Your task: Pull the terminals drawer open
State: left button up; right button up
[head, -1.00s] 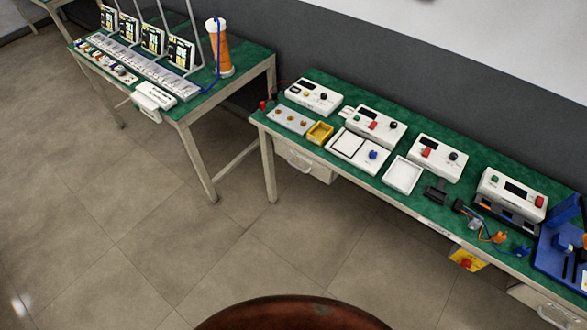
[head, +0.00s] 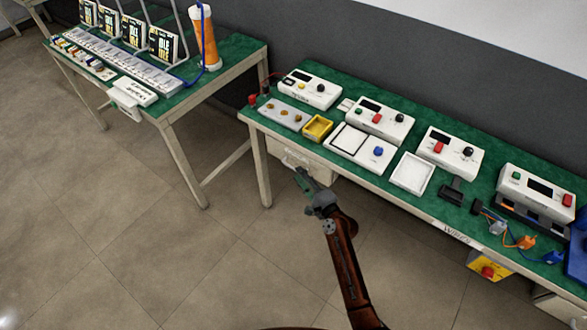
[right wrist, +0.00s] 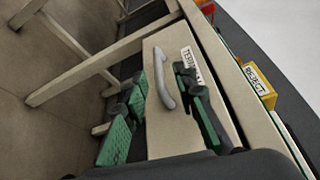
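The terminals drawer (head: 318,168) is a beige front under the left end of the right-hand table, partly behind my right gripper in the head view. In the right wrist view the drawer front (right wrist: 160,136) bears a partly hidden label reading "TERMI..." and a grey bar handle (right wrist: 160,78). The drawer looks shut. My right gripper (head: 302,178) is open and empty in front of the drawer. Its green-padded fingers (right wrist: 158,112) lie either side of the handle's lower part in the wrist picture; I cannot tell whether they touch it. My left gripper is not in view.
Table legs (head: 262,168) stand left of the drawer. The green tabletop (head: 400,140) above carries white instruments, trays and a yellow bin, which reads "REJECT" in the wrist view (right wrist: 260,84). Another table (head: 235,62) stands at left. The floor in front (head: 230,260) is clear.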

aim_at(293, 168)
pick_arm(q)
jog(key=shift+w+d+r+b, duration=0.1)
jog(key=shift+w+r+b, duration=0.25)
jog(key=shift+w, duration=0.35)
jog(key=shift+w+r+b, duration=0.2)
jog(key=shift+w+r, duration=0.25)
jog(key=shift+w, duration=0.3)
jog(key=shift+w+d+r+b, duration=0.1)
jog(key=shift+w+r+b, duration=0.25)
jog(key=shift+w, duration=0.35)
pick_arm(e)
jog(key=shift+x, duration=2.8)
jog(key=shift+f, duration=0.1)
jog(key=shift+c, duration=0.4)
grip_shut()
jog(key=shift+d, duration=0.1)
